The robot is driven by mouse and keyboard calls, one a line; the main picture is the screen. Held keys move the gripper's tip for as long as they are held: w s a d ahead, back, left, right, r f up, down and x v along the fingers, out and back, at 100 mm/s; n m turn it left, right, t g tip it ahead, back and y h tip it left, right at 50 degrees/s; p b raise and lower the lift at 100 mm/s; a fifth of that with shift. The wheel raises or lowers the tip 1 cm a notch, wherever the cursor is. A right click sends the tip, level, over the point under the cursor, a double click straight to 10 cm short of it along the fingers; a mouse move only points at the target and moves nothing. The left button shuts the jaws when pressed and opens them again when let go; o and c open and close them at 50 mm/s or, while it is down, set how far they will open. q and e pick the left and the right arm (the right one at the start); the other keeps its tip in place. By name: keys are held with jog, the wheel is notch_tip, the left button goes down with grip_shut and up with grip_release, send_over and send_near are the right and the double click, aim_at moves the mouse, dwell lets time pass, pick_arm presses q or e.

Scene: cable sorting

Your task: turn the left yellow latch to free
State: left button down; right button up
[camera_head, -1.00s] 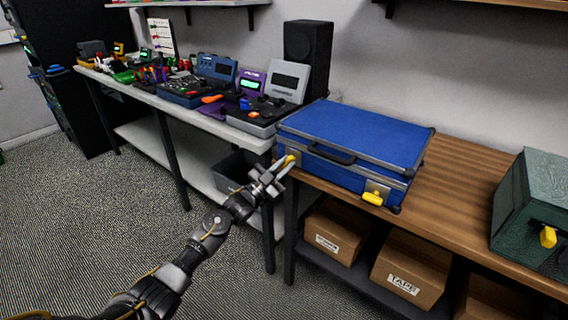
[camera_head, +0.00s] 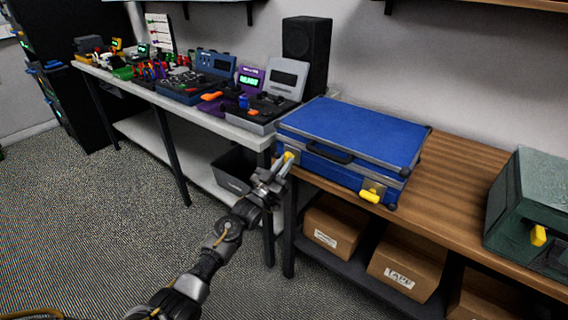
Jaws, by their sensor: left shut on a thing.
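A blue case (camera_head: 350,132) with grey edges and a dark front handle lies closed on the wooden bench. Its left yellow latch (camera_head: 288,156) is at the case's front left corner, partly hidden by my left gripper. My left gripper (camera_head: 283,164) is shut on that latch, reaching up from below in front of the case. The right yellow latch (camera_head: 370,196) sits on a metal plate at the case's front right and is untouched. My right gripper is not in view.
The wooden bench (camera_head: 450,195) is clear right of the case up to a green box (camera_head: 530,215) with a yellow latch. Cardboard boxes (camera_head: 405,268) stand on the shelf below. A white table (camera_head: 235,128) with devices stands left, and a black speaker (camera_head: 306,55) behind.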

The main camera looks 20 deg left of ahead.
pick_arm(q)
jog(key=c, duration=1.4)
grip_release()
jog(key=shift+s+f, duration=0.1)
jog(key=v, duration=1)
jog(key=shift+s+a, duration=0.15)
jog(key=shift+s, duration=0.15)
jog(key=shift+f, duration=0.1)
